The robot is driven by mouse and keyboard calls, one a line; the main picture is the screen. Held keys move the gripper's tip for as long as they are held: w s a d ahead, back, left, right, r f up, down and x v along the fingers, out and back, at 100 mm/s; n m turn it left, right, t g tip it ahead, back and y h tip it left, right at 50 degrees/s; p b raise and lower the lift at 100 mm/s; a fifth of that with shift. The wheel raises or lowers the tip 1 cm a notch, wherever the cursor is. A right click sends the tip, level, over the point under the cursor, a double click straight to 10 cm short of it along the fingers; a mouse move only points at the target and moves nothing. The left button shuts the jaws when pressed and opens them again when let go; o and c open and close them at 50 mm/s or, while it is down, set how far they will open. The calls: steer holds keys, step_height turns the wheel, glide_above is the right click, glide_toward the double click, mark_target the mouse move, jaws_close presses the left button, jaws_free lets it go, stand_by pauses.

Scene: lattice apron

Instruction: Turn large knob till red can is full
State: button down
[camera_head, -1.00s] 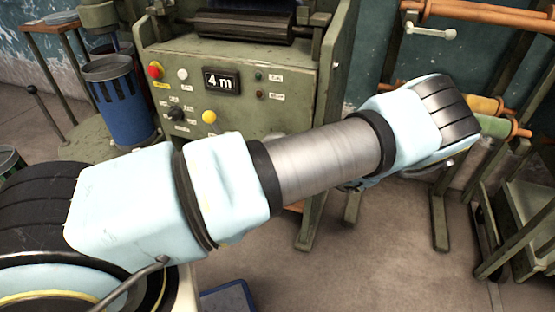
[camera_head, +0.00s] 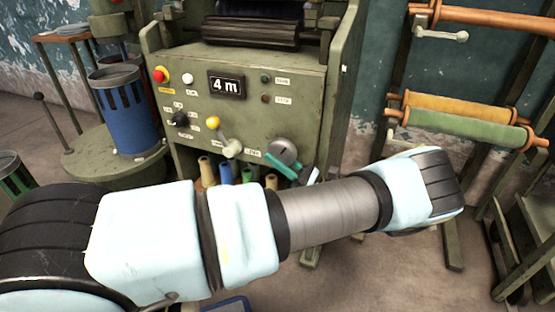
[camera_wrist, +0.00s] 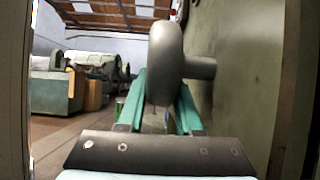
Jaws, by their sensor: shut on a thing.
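The large knob (camera_head: 283,152) is a grey round knob on the lower right of the green machine's front panel (camera_head: 320,110). My gripper (camera_head: 287,167) has teal fingers and is at this knob. In the wrist view the grey knob (camera_wrist: 166,60) stands edge-on between the teal fingers (camera_wrist: 160,92), with its shaft running right to the panel. The fingers are shut on it. I see no red can. A blue slotted can (camera_head: 128,112) stands on a round green platform (camera_head: 105,160) at left.
The panel has a "4 m" display (camera_head: 226,85), a red button (camera_head: 160,75), a black selector (camera_head: 180,119) and a yellow-tipped lever (camera_head: 222,135). Coloured spools (camera_head: 227,172) sit below. A rack with fabric rolls (camera_head: 460,130) stands right. A green can (camera_head: 15,175) is at far left.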

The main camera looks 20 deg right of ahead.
steer(key=shift+w, duration=0.1)
steer(key=c, duration=0.6)
jaws_free()
steer(key=shift+f, duration=0.1)
steer(key=b+v, duration=0.1)
steer(key=v, duration=0.9)
steer(key=shift+s+d+f, duration=0.15)
steer(key=shift+s+d, duration=0.1)
steer(key=shift+s, duration=0.05)
